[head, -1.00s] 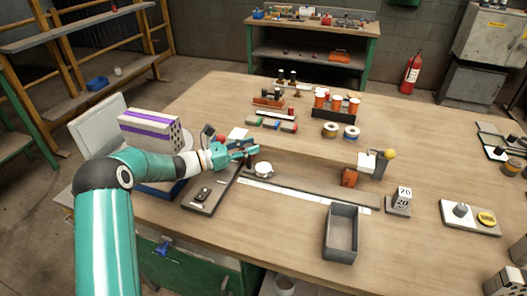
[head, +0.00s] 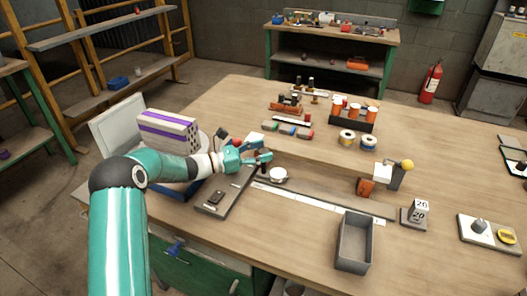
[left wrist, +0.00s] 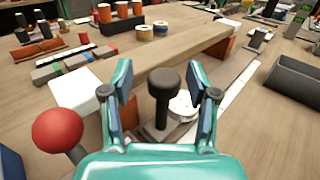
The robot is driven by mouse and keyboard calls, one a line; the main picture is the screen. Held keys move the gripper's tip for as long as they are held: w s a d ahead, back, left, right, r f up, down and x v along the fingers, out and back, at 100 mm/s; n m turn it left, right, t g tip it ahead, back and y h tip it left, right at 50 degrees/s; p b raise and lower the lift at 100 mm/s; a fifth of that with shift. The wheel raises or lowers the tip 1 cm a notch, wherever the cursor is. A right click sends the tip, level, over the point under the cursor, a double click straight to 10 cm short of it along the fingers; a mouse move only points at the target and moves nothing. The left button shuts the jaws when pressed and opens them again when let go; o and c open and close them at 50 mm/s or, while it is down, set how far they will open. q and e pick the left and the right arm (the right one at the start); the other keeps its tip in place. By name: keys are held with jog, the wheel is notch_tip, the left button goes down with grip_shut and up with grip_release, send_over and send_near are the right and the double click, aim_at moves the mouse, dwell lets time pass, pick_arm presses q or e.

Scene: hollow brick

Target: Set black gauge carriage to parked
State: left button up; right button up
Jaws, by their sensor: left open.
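A black knob on an upright post (left wrist: 164,98) stands on a small grey base in the left wrist view; I take it to be the gauge carriage's handle. A round white-faced part (left wrist: 184,106) sits just behind it, and it also shows in the head view (head: 278,175). My left gripper (head: 266,158) is open. In the left wrist view its two fingers (left wrist: 164,80) stand on either side of the knob, with gaps to both. A long white strip (head: 318,206) runs to the right from there. My right gripper is not in view.
A red ball knob (left wrist: 58,131) stands close left of the gripper. A dark plate with a black block (head: 216,196) lies in front. Spools and colored blocks stand behind.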

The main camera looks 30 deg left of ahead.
pick_arm(q)
jog(key=v, duration=1.1)
jog(key=shift+s+a, duration=0.15)
jog(key=shift+a, duration=0.05)
